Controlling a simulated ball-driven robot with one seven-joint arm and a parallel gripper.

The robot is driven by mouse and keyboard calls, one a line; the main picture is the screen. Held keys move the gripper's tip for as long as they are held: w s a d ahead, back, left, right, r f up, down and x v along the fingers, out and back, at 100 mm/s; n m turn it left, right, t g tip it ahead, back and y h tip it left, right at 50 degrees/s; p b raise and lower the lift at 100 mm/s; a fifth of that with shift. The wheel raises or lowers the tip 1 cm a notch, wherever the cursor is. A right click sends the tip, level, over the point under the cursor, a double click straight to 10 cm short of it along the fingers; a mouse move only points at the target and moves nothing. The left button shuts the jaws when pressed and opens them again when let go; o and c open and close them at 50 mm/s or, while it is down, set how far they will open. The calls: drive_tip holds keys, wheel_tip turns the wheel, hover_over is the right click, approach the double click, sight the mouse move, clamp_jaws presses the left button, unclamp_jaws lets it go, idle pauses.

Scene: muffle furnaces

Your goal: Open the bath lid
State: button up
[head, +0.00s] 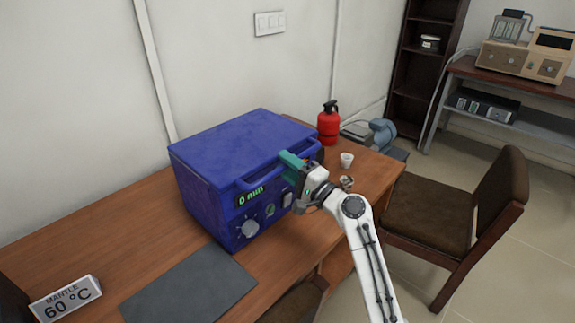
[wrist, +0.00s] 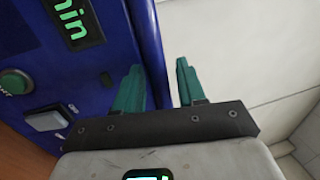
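The blue bath (head: 230,175) stands on the wooden desk with its lid (head: 245,140) down. A bar-like blue handle (head: 262,178) runs along the lid's front edge, above the green display and knob. My gripper (head: 290,160) is at the right part of this front edge. In the wrist view its two teal fingers (wrist: 160,85) are apart, and a blue bar or edge (wrist: 148,45) reaches down between them, close to the left finger. Whether a finger touches it, I cannot tell. The fingers partly cover the handle's right end in the head view.
A red extinguisher-like bottle (head: 328,124), a white cup (head: 346,160) and a small dish stand right of the bath. A dark mat (head: 190,288) and a "MANTLE 60 °C" sign (head: 66,298) lie in front and left. A brown chair (head: 440,215) stands at right.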

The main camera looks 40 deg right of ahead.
clamp_jaws()
idle(0.4)
